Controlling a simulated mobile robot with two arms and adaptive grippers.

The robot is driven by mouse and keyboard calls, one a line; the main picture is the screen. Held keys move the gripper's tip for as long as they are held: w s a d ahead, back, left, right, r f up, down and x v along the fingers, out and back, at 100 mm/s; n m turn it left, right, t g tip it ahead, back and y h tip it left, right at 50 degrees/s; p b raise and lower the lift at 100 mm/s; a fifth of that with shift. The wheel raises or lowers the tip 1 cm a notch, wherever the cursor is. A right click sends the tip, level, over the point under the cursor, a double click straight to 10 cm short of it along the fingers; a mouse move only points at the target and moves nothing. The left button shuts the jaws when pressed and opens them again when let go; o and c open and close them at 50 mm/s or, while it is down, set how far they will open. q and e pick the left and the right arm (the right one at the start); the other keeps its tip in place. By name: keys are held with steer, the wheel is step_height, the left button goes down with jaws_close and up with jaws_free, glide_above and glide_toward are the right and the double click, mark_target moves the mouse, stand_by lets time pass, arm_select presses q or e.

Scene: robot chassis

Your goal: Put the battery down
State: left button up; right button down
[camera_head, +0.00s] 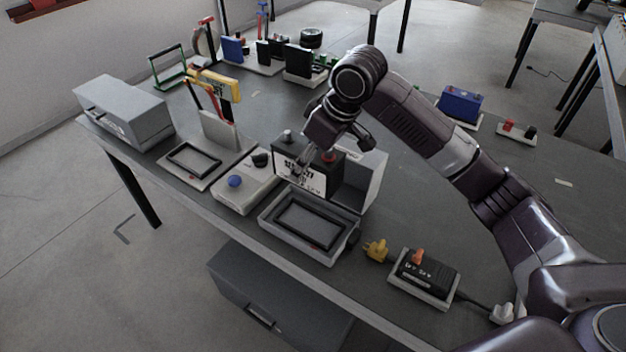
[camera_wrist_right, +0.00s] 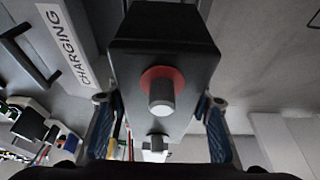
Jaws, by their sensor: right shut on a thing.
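A black battery (camera_head: 285,145) with a white printed label is above or just behind a grey tray (camera_head: 262,222) that has a black rectangular frame inside. I cannot tell whether the battery touches anything beneath it. My right gripper (camera_head: 302,168) is shut on the battery, reaching it from above. The battery's underside is hidden. My left gripper is not in view.
A grey open-sided box (camera_head: 368,183) stands right of the battery. Left of the tray are a unit with a blue button (camera_head: 235,181) and a flat framed pad (camera_head: 193,160). A black device (camera_head: 430,275) lies at front right. A "CHARGING" sign (camera_wrist_right: 68,45) shows in the wrist view.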

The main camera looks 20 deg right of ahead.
steer(key=shift+w+f+p, duration=0.2)
steer(key=shift+f+p, duration=0.65)
steer(key=shift+f, duration=7.65)
steer(key=shift+a, duration=0.1)
steer(key=c, duration=1.5)
jaws_free()
steer(key=shift+s+f, duration=0.25)
steer(key=shift+f, duration=0.15)
steer(key=o, duration=0.5)
steer(key=shift+s+r, duration=0.1)
steer(key=shift+r, duration=0.05)
